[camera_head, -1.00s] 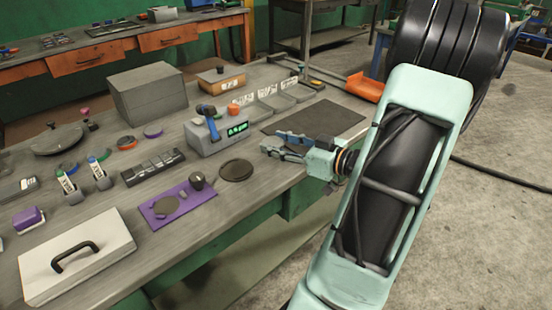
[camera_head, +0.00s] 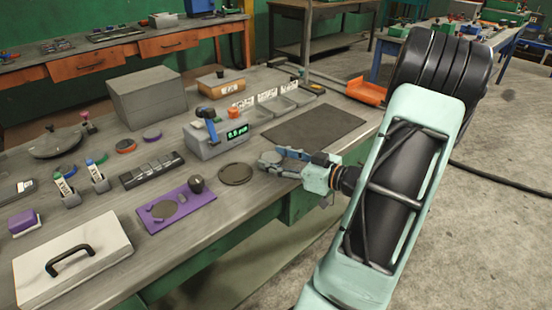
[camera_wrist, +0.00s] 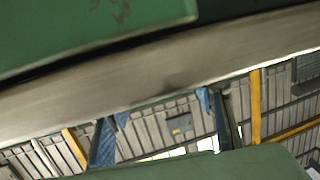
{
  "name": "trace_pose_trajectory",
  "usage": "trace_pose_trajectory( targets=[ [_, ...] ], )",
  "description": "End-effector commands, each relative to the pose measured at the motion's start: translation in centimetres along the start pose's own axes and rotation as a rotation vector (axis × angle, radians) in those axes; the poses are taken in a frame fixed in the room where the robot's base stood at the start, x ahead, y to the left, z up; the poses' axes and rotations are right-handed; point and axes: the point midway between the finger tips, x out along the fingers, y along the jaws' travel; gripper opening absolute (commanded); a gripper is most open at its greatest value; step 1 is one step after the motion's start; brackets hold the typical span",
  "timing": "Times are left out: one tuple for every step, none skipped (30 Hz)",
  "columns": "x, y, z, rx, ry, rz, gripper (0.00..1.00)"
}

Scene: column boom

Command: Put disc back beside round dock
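A dark flat round piece (camera_head: 236,174) lies on the bench near its front edge. I cannot tell whether it is the disc or the round dock. A purple plate (camera_head: 178,210) to its left carries a flat grey round shape (camera_head: 163,209) and a dark knob (camera_head: 196,184). My gripper (camera_head: 268,159) is just right of the dark round piece, apart from it, at the bench's front edge. Its fingers stand apart in the wrist view (camera_wrist: 162,125), with nothing seen held between them. A greyish rounded shape at the fingertips in the head view is unclear.
A grey box with a green display (camera_head: 218,136) stands behind the gripper. A white handled lid (camera_head: 72,262) and black slotted rack (camera_head: 152,170) are to the left.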

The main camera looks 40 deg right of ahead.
Motion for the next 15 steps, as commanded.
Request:
trace_pose_trajectory(
  targets=[
    [0.0,0.0,0.0,0.0,0.0,0.0,0.57],
    [0.0,0.0,0.0,0.0,0.0,0.0,0.59],
    [0.0,0.0,0.0,0.0,0.0,0.0,0.59],
    [0.0,0.0,0.0,0.0,0.0,0.0,0.59],
    [0.0,0.0,0.0,0.0,0.0,0.0,0.59],
    [0.0,0.0,0.0,0.0,0.0,0.0,0.59],
    [0.0,0.0,0.0,0.0,0.0,0.0,0.59],
    [0.0,0.0,0.0,0.0,0.0,0.0,0.59],
    [0.0,0.0,-0.1,0.0,0.0,0.0,0.59],
    [0.0,0.0,-0.1,0.0,0.0,0.0,0.59],
    [-0.1,0.0,-0.3,0.0,0.0,0.0,0.59],
    [-0.1,0.0,-0.6,-0.001,0.0,0.0,0.59],
    [-0.5,0.1,-0.4,0.0,-0.001,0.002,0.59],
    [-0.8,0.1,-0.4,0.0,-0.001,0.002,0.59],
    [-1.4,0.1,-0.4,0.0,-0.001,0.002,0.59]
  ],
)
